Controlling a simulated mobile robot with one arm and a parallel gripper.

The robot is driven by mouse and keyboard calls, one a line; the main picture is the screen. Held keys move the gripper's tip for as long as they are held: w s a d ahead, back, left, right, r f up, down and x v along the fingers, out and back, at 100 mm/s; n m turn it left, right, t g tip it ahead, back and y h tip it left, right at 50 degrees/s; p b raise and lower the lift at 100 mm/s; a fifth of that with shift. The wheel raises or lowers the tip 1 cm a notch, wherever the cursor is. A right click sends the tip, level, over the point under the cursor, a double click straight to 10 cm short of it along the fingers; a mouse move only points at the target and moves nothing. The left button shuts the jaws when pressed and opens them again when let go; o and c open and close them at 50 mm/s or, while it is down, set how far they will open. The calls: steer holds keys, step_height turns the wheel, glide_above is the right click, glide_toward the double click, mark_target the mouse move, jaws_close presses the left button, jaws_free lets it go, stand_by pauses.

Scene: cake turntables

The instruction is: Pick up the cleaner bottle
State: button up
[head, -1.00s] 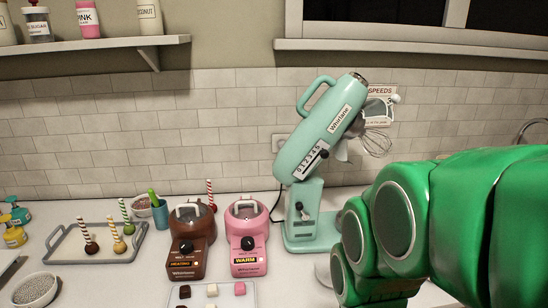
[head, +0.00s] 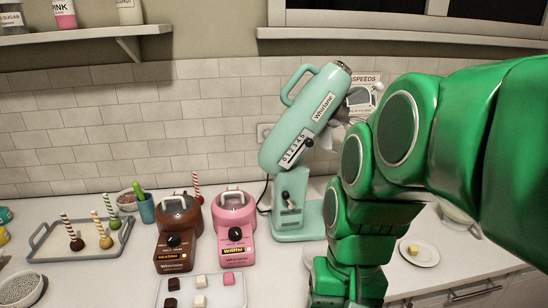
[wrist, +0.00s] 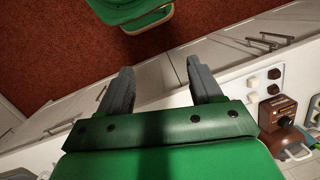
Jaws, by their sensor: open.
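I cannot make out a cleaner bottle in either view. My gripper (wrist: 161,80) shows in the wrist view with its two grey fingers spread wide apart and nothing between them. Beyond the fingers are the counter edge, pale cabinet fronts and red floor. In the head view my green arm comes in from the right and bends down in front of the counter, and its lower end hides part of the counter right of the pink melting pot (head: 235,232).
A teal stand mixer (head: 297,120) stands behind my arm. A brown melting pot (head: 177,240), a tray of chocolate pieces (head: 185,302) and a grey tray with cake pops (head: 42,236) sit to its left. A plate (head: 402,254) lies to the right. Red floor (wrist: 55,50) is open.

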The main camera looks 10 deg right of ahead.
steer(key=w+d+m+t+y, duration=0.2)
steer(key=w+d+m+y, duration=0.2)
steer(key=w+m, duration=0.35)
steer(key=w+d+m+t+y, duration=0.2)
steer(key=w+d+m+y, duration=0.15)
steer(key=w+m, duration=0.4)
steer(key=w+d+m+t, duration=0.35)
steer(key=d+m, duration=0.25)
steer(key=d, duration=0.6)
steer(key=w+d+m+t, duration=0.3)
steer(key=d+m+t, duration=0.2)
steer(key=d, duration=0.6)
steer(key=shift+h, duration=0.35)
step_height(320, 180, down, 16)
steer(key=shift+s+r, duration=0.15)
steer(key=shift+a+f, duration=0.1)
steer(key=shift+f, duration=0.35)
steer(key=shift+d+x, duration=0.2)
steer(key=shift+x, duration=3.65)
steer(key=shift+f, duration=0.15)
steer(key=c, duration=1.1)
